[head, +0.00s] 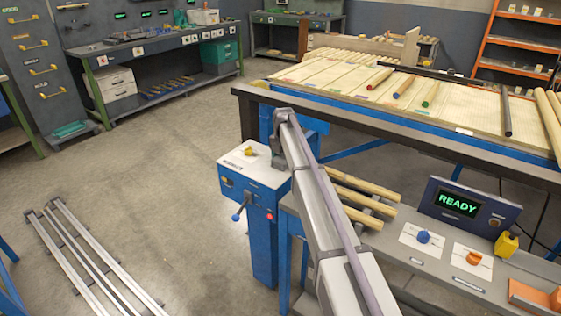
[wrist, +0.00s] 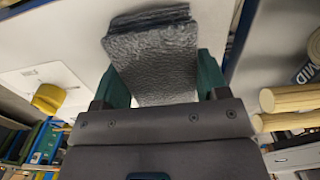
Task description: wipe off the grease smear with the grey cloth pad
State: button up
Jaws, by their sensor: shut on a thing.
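The grey cloth pad (wrist: 152,62) is in the wrist view, a crinkled dark grey block. My gripper (wrist: 163,76) has its green fingers on both sides of the pad and is shut on it. The pad is over a pale flat top (wrist: 75,40) with a yellow knob (wrist: 48,97) to its left; I cannot tell whether it touches the surface. In the head view, my arm hides the gripper and pad near the blue cabinet (head: 252,172). I cannot see the grease smear in either view.
Wooden dowels (head: 360,190) lie beside my arm, and also show at right in the wrist view (wrist: 290,100). A READY display (head: 460,205) stands on the bench to the right. The blue-framed conveyor table (head: 330,85) is behind. Floor rails (head: 85,260) lie at left.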

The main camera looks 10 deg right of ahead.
notch_tip(320, 180, up, 6)
jog(key=p, duration=0.6)
notch_tip(320, 180, up, 3)
jog(key=p, duration=0.3)
jog(key=shift+r, duration=0.15)
dwell(0.3)
